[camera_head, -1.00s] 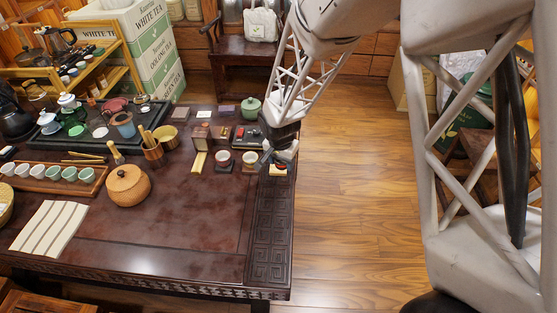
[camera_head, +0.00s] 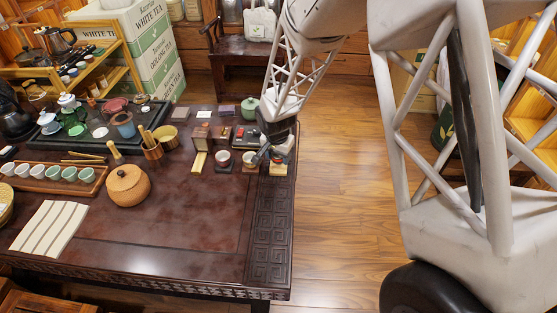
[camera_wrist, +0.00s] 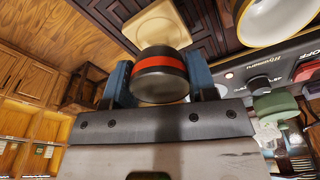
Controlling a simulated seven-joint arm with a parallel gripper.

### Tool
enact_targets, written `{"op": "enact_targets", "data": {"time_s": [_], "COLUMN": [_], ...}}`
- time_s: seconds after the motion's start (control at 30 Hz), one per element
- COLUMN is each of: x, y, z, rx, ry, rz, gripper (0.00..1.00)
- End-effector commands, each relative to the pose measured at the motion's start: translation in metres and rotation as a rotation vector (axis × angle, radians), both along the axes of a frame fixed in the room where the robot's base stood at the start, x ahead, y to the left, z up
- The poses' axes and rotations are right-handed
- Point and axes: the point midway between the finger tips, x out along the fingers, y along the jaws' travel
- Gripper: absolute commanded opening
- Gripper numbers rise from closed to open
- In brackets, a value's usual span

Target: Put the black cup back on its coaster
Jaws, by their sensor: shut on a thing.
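A black cup with an orange-red band (camera_wrist: 160,75) is between the blue fingers of my gripper (camera_wrist: 160,84) in the wrist view. My gripper is shut on it. A pale square coaster (camera_wrist: 157,24) lies just beyond the cup and is partly hidden by it. In the head view my gripper (camera_head: 268,154) is over the right end of the table, by the pale coaster (camera_head: 278,170). The cup is small and partly hidden there. I cannot tell whether it touches the coaster.
Two pale cups, one on the left (camera_head: 222,158) and one nearer my gripper (camera_head: 250,158), stand on coasters to the left. A green lidded pot (camera_head: 250,107) is behind. A round wooden jar (camera_head: 127,187) is farther left. The table's front middle is clear.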

Motion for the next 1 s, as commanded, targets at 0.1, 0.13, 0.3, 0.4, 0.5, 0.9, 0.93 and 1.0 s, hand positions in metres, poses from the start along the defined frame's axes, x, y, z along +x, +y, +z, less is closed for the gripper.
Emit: {"op": "enact_targets", "data": {"time_s": [0.1, 0.13, 0.3, 0.4, 0.5, 0.9, 0.93, 1.0], "x": [0.000, 0.000, 0.000, 0.000, 0.000, 0.000, 0.000, 0.000], "y": [0.000, 0.000, 0.000, 0.000, 0.000, 0.000, 0.000, 0.000], "z": [-0.012, -0.015, -0.023, -0.023, -0.023, -0.026, -0.026, -0.026], "rx": [-0.001, 0.000, 0.000, 0.000, 0.000, 0.000, 0.000, 0.000], "ry": [0.001, 0.000, 0.000, 0.000, 0.000, 0.000, 0.000, 0.000], "rz": [0.001, 0.001, 0.001, 0.001, 0.001, 0.000, 0.000, 0.000], "gripper": [0.25, 0.25, 0.25, 0.25, 0.25, 0.76, 0.77, 0.77]}}
